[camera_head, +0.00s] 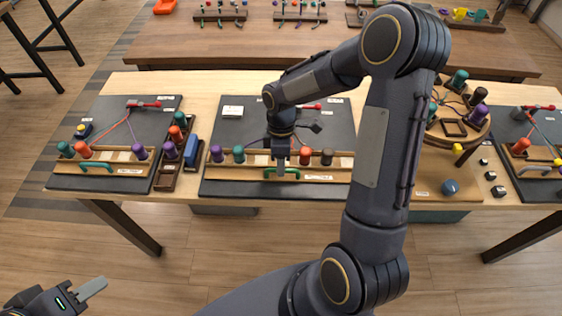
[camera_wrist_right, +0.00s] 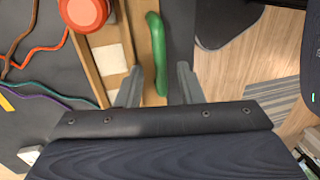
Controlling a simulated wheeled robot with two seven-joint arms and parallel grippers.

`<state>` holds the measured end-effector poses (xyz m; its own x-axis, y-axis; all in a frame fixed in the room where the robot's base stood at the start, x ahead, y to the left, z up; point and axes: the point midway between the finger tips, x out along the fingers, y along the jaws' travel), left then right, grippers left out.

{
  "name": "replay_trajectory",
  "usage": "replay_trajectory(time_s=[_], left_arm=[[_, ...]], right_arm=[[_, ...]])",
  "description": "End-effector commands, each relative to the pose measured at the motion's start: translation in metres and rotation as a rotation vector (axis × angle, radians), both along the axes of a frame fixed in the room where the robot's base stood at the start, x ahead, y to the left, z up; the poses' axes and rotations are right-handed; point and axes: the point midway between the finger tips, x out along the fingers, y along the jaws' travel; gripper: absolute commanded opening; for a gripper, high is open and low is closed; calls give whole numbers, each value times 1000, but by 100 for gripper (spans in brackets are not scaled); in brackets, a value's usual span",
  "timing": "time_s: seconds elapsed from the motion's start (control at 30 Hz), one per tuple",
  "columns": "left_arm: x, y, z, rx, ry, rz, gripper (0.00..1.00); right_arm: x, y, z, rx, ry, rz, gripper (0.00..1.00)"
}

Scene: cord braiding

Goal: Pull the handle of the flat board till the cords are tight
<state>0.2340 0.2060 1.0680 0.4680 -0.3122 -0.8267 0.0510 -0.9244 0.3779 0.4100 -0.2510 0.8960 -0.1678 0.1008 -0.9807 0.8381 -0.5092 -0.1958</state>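The flat board (camera_head: 228,135) is a dark panel in the middle of the table, with a wooden bar (camera_head: 237,172) along its front edge carrying several coloured pegs. A green handle (camera_head: 291,174) sits on the bar's front; it also shows in the right wrist view (camera_wrist_right: 156,50). My right gripper (camera_head: 281,166) is above the handle. In the right wrist view its two fingers (camera_wrist_right: 158,80) stand apart, one on each side of the handle, with gaps. Brown, red, green and purple cords (camera_wrist_right: 40,88) lie in loose curves. My left gripper (camera_head: 90,288) is low at the left, away from the table; its finger gap is unclear.
A similar board with a teal handle (camera_head: 97,168) stands to the left, beside a peg tray (camera_head: 165,180). A round wooden stand (camera_head: 455,130) and another board (camera_head: 540,185) are to the right. My right arm hides part of the middle board. Floor is clear in front.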

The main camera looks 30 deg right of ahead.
Motion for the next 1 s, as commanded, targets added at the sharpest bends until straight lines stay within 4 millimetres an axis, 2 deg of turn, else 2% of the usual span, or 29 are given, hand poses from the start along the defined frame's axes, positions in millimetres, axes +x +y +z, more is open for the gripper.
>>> replay_trajectory(time_s=[0.13,0.37,0.6,0.63,1.0], left_arm=[[0,0,1,0,0,0,36],[0,0,1,0,0,0,36],[0,0,1,0,0,0,36],[0,0,1,0,0,0,36],[0,0,-1,0,0,0,36]], right_arm=[[-1,1,-7,1,-1,0,34],[-1,1,-7,0,-1,-1,33],[-1,1,-7,0,-1,-1,1],[-1,1,-7,0,-1,-1,0],[-5,3,-7,0,-1,0,0]])
